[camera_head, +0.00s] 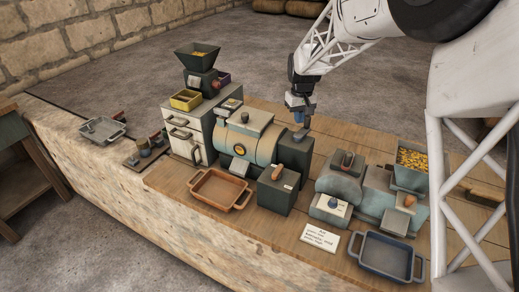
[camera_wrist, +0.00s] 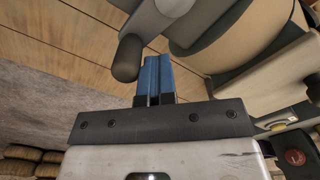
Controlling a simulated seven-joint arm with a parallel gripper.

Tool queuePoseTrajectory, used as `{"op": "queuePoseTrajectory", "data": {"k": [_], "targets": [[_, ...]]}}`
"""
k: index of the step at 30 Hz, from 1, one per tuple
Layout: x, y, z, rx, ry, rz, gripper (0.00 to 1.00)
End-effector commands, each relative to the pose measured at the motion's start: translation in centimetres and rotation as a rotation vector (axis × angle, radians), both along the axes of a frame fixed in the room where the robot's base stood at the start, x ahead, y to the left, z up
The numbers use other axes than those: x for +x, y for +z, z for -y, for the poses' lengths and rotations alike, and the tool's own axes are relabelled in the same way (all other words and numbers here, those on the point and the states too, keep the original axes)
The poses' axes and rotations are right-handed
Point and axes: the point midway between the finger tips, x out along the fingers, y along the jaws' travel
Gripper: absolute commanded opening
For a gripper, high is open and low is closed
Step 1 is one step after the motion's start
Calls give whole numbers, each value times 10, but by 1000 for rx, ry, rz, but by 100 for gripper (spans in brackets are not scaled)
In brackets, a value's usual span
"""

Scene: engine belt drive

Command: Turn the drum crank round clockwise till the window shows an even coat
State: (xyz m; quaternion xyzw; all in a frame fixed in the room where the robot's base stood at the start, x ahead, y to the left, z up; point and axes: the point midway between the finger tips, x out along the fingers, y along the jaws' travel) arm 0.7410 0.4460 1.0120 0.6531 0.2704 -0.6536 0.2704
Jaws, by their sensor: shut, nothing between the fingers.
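The drum (camera_head: 258,145), pale teal with a cream band, lies on its side on the bench, and its body also fills the upper right of the wrist view (camera_wrist: 240,35). A small round window (camera_head: 239,150) with a dark rim shows amber on its front; its coat is too small to judge. The crank's dark handle (camera_wrist: 127,58) and grey arm (camera_wrist: 145,18) show in the wrist view. My gripper (camera_head: 299,112) is above the drum's right end. Its blue fingers (camera_wrist: 155,65) are shut and empty, just right of the handle; I cannot tell whether they touch.
A dark box with an orange-brown lever (camera_head: 277,173) stands in front of the drum's right end. A brown tray (camera_head: 219,190) lies front left, a blue tray (camera_head: 386,258) front right. A hopper (camera_head: 198,55) stands left, another machine (camera_head: 345,180) right. A card (camera_head: 320,237) lies in front.

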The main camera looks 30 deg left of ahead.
Motion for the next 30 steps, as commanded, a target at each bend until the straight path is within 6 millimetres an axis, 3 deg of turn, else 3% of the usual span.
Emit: {"op": "queuePoseTrajectory", "data": {"k": [13,21,30], "targets": [[-1,1,46,1,-2,1,0],[-20,1,67,0,0,0,0],[-50,1,76,1,0,1,0]]}}
